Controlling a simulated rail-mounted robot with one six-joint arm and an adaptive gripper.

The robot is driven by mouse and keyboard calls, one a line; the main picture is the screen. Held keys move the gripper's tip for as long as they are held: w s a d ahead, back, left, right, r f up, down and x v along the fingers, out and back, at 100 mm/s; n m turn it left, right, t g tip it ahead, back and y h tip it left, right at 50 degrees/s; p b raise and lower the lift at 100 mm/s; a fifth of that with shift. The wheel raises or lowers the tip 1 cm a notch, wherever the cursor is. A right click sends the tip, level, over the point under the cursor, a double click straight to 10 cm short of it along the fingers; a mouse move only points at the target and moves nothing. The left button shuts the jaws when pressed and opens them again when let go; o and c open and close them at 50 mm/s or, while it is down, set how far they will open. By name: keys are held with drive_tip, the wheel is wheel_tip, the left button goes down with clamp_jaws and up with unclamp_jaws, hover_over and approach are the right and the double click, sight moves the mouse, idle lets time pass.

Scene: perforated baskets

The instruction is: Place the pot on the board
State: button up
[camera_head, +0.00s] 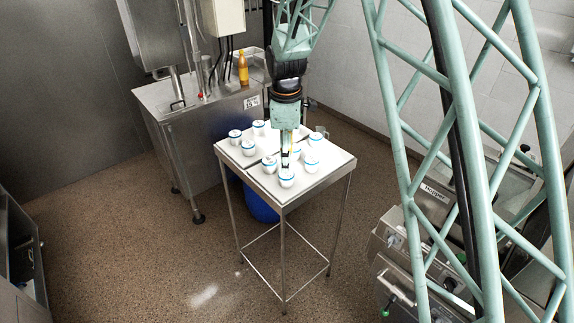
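Several small white pots with blue bands stand on a small metal table. One pot (287,178) is directly under my gripper (285,165), near the table's front; I cannot tell whether the fingers touch it. Other pots are on the left (248,147), at the front left (269,164) and on the right (312,162). My gripper points straight down and hides part of the pots behind it. Its fingers are too small to show whether they are open or shut. The pale board (325,174) covers the tabletop, with a dark seam dividing its surface.
A steel cabinet (190,130) with an orange bottle (243,68) stands behind on the left. A blue bin (262,205) is under the table. A steel machine (398,245) stands at the right, behind my green lattice frame.

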drive_tip(key=shift+s+r, duration=0.15)
drive_tip(key=shift+r, duration=1.3)
drive_tip(key=shift+r, duration=0.15)
